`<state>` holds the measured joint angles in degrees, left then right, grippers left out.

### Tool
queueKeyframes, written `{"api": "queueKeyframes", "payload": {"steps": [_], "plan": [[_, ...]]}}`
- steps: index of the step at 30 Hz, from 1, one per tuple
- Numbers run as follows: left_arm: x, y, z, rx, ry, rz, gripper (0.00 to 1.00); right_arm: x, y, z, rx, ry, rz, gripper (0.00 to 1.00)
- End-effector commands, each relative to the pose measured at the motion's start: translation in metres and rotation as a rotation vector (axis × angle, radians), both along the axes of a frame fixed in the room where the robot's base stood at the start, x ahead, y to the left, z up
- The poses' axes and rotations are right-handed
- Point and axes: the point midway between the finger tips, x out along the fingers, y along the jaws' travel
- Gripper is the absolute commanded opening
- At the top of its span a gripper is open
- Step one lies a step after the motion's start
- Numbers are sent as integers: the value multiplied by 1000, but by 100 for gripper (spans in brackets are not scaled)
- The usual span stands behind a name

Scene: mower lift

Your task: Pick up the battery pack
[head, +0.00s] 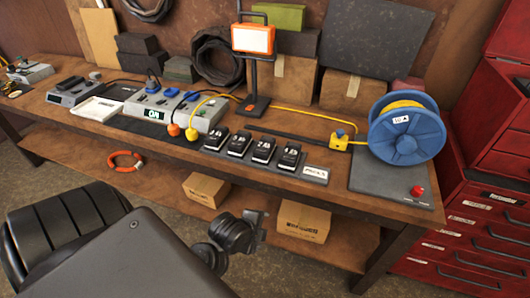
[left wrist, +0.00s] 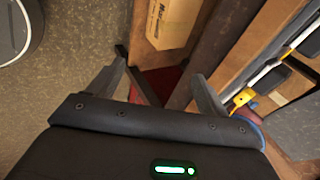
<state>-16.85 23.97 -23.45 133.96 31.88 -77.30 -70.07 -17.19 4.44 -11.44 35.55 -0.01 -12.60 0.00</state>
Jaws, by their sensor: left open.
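Several black battery packs with white labels stand in a row on a grey rack (head: 315,173) at the front of the workbench. The leftmost battery pack (head: 213,140) and the rightmost battery pack (head: 288,156) are both clear in the head view. My left gripper (left wrist: 160,78) is open and empty in the left wrist view, its two fingers spread above the floor and bench edge. In the head view my left arm's end is in front of the bench, apart from and lower than the packs. My right gripper is not in view.
The wooden workbench (head: 340,205) carries a blue cable reel (head: 405,145), an orange-framed work lamp (head: 253,39) and grey charger units (head: 150,105). Cardboard boxes (head: 302,221) sit on the lower shelf. A red tool cabinet (head: 475,235) stands at the right.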

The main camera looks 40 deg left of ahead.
Motion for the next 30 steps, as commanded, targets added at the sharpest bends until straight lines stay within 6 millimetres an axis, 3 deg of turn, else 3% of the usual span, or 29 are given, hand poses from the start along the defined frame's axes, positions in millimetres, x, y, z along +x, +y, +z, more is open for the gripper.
{"api": "queueKeyframes", "payload": {"steps": [1, 9, 15, 21, 26, 30], "plan": [[19, 10, 9, 105, -45, -106, 78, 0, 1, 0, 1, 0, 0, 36], [103, 86, 59, 870, -167, -672, 78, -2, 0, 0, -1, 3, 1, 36], [135, 130, 95, 1294, -131, -873, 78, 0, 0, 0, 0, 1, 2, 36], [145, 148, 110, 1455, -96, -937, 78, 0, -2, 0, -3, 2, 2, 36], [149, 151, 111, 1469, -92, -938, 78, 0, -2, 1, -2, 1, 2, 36], [167, 157, 106, 1472, -91, -936, 78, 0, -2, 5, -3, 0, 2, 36]]}}
